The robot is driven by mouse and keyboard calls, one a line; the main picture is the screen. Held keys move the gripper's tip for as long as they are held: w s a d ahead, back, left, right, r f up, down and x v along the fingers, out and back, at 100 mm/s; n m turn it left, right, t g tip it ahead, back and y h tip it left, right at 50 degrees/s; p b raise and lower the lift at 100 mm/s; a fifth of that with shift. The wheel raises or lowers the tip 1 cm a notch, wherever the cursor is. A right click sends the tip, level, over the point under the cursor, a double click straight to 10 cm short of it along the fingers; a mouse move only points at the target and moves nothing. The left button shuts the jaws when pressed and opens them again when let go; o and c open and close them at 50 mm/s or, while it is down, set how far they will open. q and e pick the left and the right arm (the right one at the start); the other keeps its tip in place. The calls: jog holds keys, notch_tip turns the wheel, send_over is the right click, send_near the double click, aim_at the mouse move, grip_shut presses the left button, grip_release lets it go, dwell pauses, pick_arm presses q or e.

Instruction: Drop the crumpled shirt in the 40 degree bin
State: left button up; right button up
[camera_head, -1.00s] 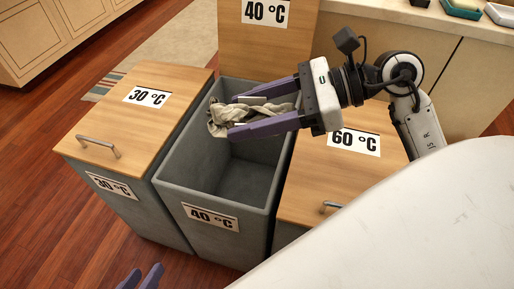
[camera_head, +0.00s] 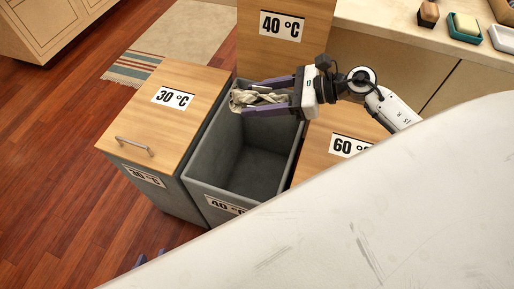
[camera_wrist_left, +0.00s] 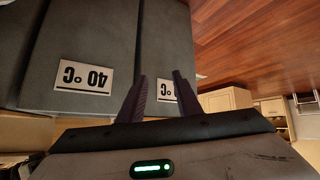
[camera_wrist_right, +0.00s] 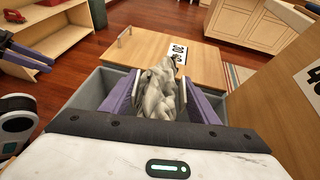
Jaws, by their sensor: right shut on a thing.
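The crumpled beige-grey shirt (camera_head: 258,97) is in my right gripper (camera_head: 252,96), over the back of the open 40 °C bin (camera_head: 236,187). The right wrist view shows the shirt (camera_wrist_right: 158,92) bunched between the two purple fingers. The bin is grey, and its wooden lid (camera_head: 285,55) stands raised behind it. The visible bin floor is bare. My left gripper (camera_head: 150,257) barely shows at the bottom of the head view. In the left wrist view its fingers (camera_wrist_left: 160,77) are apart and empty, near the front of the bins.
The closed 30 °C bin (camera_head: 165,120) stands left of the open bin, with a handle on its lid. The closed 60 °C bin (camera_head: 325,150) stands right, partly hidden by my arm. A counter (camera_head: 400,25) with small soap-like items is at the back right. Floor at left is clear.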

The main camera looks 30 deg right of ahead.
notch_tip(320, 180, down, 6)
jog(key=b, duration=0.4)
jog(key=shift+r, duration=0.2)
jog(key=o, duration=1.2)
jog(key=shift+o, duration=0.2)
jog(key=p+v, duration=0.1)
jog(key=v, duration=0.9)
jog(key=shift+d+r, duration=0.1)
jog(key=shift+r, duration=0.05)
